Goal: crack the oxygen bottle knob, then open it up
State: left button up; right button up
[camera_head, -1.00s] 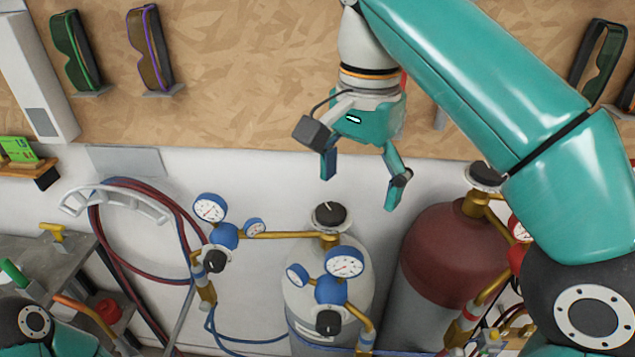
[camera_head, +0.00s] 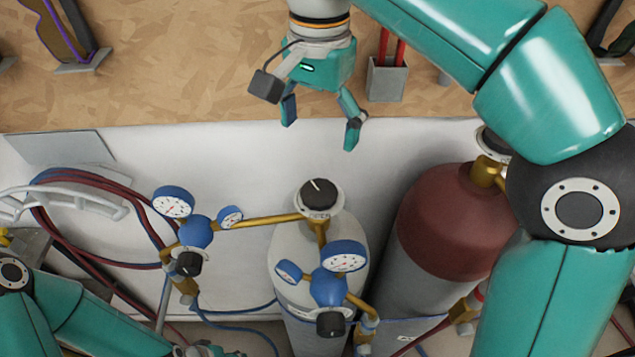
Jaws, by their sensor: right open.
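The oxygen bottle, which I take to be the white cylinder (camera_head: 293,252) with blue gauges, stands upright at the lower middle. Its black top knob (camera_head: 319,193) has a white mark and faces up. A blue regulator (camera_head: 328,287) with gauges hangs in front of it, with another blue regulator (camera_head: 197,231) to its left. My right gripper (camera_head: 320,134) is open and empty, above the knob and clearly apart from it. My left arm (camera_head: 75,318) shows at the lower left; what may be part of its gripper is cut off at the bottom edge.
A maroon-topped cylinder (camera_head: 452,225) stands to the right, its knob partly behind my right arm. Red and blue hoses (camera_head: 95,180) hang on a white rack at the left. A grey holder (camera_head: 387,79) with red handles is on the wooden wall. The white wall behind the knob is clear.

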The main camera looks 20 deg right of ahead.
aim_at(318, 191)
notch_tip(318, 191, down, 13)
jog(key=shift+r, duration=0.15)
dwell(0.4)
jog(key=c, duration=1)
jog(key=shift+s+a, duration=0.1)
jog(key=shift+c, duration=0.7)
jog(key=shift+n, duration=0.3)
